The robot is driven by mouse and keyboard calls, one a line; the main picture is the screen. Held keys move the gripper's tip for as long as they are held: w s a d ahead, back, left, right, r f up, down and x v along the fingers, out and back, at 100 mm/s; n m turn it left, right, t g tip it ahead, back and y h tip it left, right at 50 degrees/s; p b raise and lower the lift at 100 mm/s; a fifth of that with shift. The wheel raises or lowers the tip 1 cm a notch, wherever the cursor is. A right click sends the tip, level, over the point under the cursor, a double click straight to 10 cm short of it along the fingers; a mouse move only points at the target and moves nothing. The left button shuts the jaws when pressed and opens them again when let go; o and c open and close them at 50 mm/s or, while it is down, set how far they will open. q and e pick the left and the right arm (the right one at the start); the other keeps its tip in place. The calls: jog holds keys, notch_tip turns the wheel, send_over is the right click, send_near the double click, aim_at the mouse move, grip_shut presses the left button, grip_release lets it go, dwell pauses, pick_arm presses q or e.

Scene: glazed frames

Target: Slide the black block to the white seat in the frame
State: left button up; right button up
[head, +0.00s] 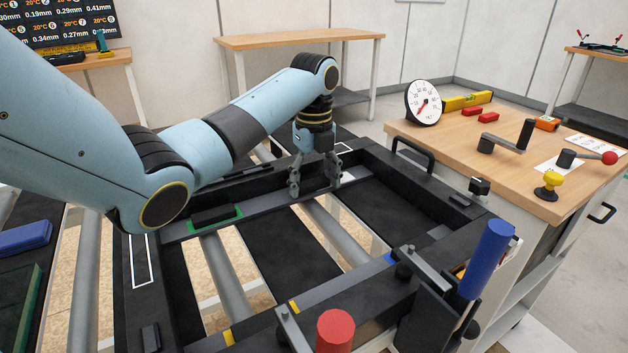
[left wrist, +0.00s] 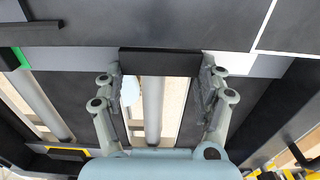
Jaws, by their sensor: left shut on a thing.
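My left gripper (head: 314,184) points down at the far rail of the dark frame (head: 262,198). In the left wrist view its fingers (left wrist: 160,92) are shut on a black block (left wrist: 160,63), one finger at each end. The block lies across the grey rail. The white seat (left wrist: 236,62) is a white patch on the rail, just right of the right finger; it also shows in the head view (head: 348,176). The block is beside the seat, not on it. Another black block (head: 212,215) sits in a green-edged seat to the left. My right gripper is out of view.
A red cylinder (head: 336,330) and a blue cylinder (head: 487,258) stand at the frame's near side. A wooden bench (head: 450,140) at the right holds a dial (head: 423,103) and several tools. The frame has open gaps with grey rollers below.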

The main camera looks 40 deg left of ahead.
dwell(0.3)
pick_arm(q)
jog(key=shift+w+d+f+b, duration=0.1)
jog(key=shift+w+d+b, duration=0.1)
jog(key=shift+w+b, duration=0.35)
jog(key=shift+w+d+b, duration=0.2)
jog(key=shift+w, duration=0.6)
jog(key=shift+w+d+b, duration=0.2)
jog(key=shift+w+b, duration=0.15)
jog(key=shift+w, duration=0.3)
jog(key=shift+w+d+b, duration=0.15)
jog(key=shift+w+b, duration=0.2)
jog(key=shift+w, duration=0.3)
jog(key=o, duration=1.2)
jog(key=shift+r, duration=0.25)
notch_tip(320, 180, up, 7)
